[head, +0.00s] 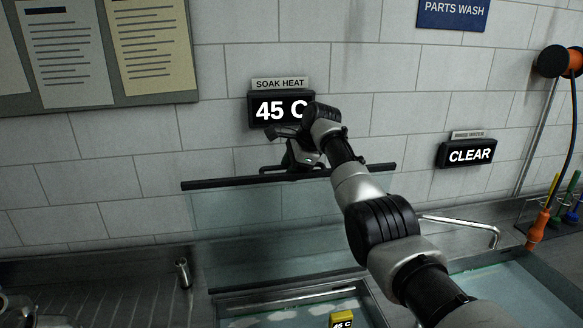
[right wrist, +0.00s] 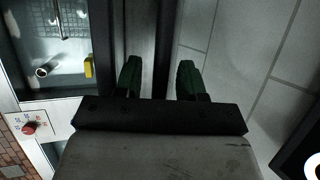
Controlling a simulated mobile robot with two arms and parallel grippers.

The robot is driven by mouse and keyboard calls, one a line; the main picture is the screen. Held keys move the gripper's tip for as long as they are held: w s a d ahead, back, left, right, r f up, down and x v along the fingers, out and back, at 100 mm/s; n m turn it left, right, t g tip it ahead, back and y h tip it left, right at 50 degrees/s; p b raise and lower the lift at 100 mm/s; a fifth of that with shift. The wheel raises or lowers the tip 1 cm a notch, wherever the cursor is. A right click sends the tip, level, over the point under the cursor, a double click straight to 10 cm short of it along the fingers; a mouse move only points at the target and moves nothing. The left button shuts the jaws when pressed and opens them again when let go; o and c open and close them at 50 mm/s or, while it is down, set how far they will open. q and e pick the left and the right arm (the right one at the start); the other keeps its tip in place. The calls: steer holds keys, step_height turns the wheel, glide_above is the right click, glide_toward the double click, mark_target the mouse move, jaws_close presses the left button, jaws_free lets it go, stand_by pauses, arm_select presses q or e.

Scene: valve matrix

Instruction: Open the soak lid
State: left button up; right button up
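The soak lid (head: 275,225) is a clear panel with a dark bar (head: 225,182) along its top edge. It stands raised, close to upright, behind the soak tank (head: 375,305), whose opening is uncovered at the front. My right gripper (head: 293,163) is at the middle of the bar. In the right wrist view its two green-dark fingers (right wrist: 158,80) are apart, with a dark strip, apparently the bar (right wrist: 170,45), passing between them. A gap shows beside the left finger. Whether a finger touches the bar is unclear. My left gripper is not in view.
A display reading 45 C (head: 268,108) hangs on the tiled wall close behind my right gripper. A CLEAR display (head: 468,152) and a hose with an orange nozzle (head: 538,228) are to the right. A yellow block (head: 342,319) shows in the tank. A red knob (right wrist: 29,128) is beside it.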

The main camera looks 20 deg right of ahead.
steer(key=shift+w, duration=0.1)
steer(key=b+v, duration=0.4)
steer(key=v, duration=0.6)
steer(key=shift+r, duration=0.4)
steer(key=shift+d, duration=0.15)
